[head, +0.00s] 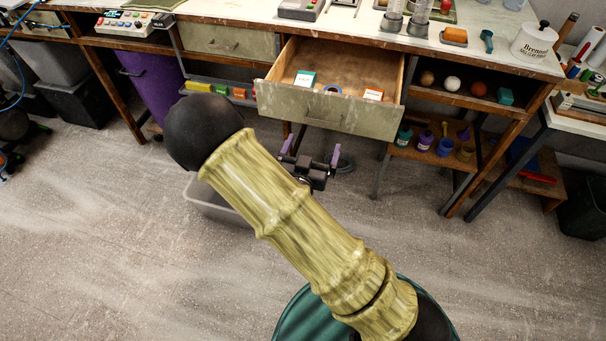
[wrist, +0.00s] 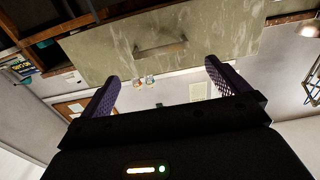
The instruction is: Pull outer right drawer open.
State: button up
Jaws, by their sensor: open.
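The rightmost drawer (head: 357,115) in the head view, with a mottled grey-green front, is pulled well out from under the bench. Inside it lie a teal-and-white box (head: 305,79), an orange-and-white box (head: 373,95) and a blue round item. My gripper (head: 311,151) is in front of and below the drawer front, its purple fingers spread and empty. In the wrist view, the drawer front (wrist: 100,55) and its bar handle (wrist: 160,47) lie beyond the open fingertips (wrist: 162,72). The handle appears clear of both fingers.
Another drawer (head: 225,41) to the left is shut. A purple bin (head: 152,82) stands under the bench at left. Shelves (head: 440,157) with balls and small bottles are on the right. A clear tub (head: 209,197) sits on the floor behind my arm. The front floor is clear.

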jog(key=p+v, duration=0.2)
jog(key=v, duration=0.7)
dwell(0.4)
jog(key=w+d+f+m+g+y, duration=0.2)
jog(key=w+d+f+g+y, duration=0.1)
jog(key=g, duration=0.5)
jog(key=s+d+r+n+g+y, duration=0.3)
jog(key=s+d+r+n+g, duration=0.3)
jog(key=s+d+r, duration=0.4)
notch_tip(320, 180, up, 19)
jog(key=p, duration=1.8)
jog(key=shift+w+d+g+p, duration=0.3)
jog(key=shift+w+d+p, duration=0.05)
jog(key=shift+d, duration=0.15)
